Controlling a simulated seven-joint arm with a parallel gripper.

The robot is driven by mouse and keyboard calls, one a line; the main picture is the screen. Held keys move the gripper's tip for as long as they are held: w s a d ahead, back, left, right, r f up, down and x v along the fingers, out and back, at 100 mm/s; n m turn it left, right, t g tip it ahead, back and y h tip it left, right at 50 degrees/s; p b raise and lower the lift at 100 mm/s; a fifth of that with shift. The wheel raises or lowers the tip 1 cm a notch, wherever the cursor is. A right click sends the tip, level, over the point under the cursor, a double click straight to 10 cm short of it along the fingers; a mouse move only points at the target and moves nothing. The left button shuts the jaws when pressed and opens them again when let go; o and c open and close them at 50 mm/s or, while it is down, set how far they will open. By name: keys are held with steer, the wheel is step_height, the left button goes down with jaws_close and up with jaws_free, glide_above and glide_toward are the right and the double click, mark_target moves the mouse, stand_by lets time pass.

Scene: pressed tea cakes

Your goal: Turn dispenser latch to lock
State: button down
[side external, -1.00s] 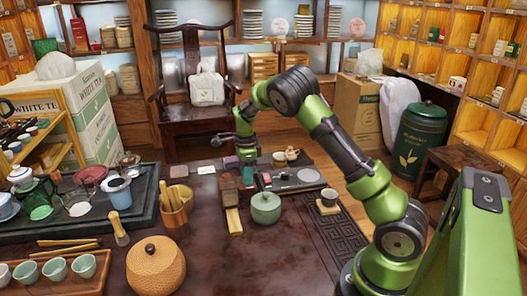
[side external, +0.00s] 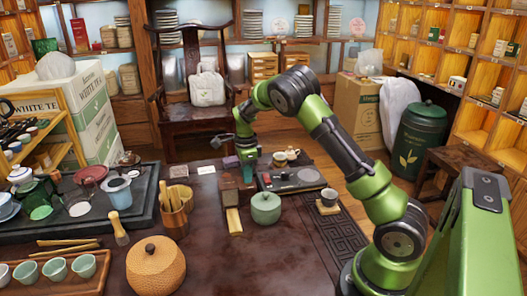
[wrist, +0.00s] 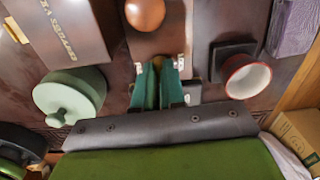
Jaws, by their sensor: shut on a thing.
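My gripper (wrist: 158,68) points down with its green fingers close together. It is shut on a small part that I take to be the dispenser latch, mostly hidden between the fingertips. The fingers stand over a reddish-brown piece (wrist: 160,42) with small pale metal fittings on both sides and a round orange-brown ball on it. A brown box with lettering (wrist: 72,30) is to the left in the wrist view. In the side view my gripper (side external: 247,178) is low over the table, just right of a brown box (side external: 229,188). Which piece is the dispenser body is unclear.
A pale green lidded pot (wrist: 70,95) is close on the left of the fingers. A red-rimmed white cup (wrist: 247,78) is on the right. A dark tray (side external: 295,187) lies right of my gripper in the side view.

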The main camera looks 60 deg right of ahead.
steer(key=n, duration=0.4)
steer(key=shift+n, duration=0.4)
steer(key=n, duration=0.4)
steer(key=shift+r, duration=0.1)
steer(key=n, duration=0.5)
steer(key=shift+n, duration=1.7)
steer(key=c, duration=1.2)
jaws_free()
step_height(320, 180, up, 17)
steer(key=shift+f, duration=0.1)
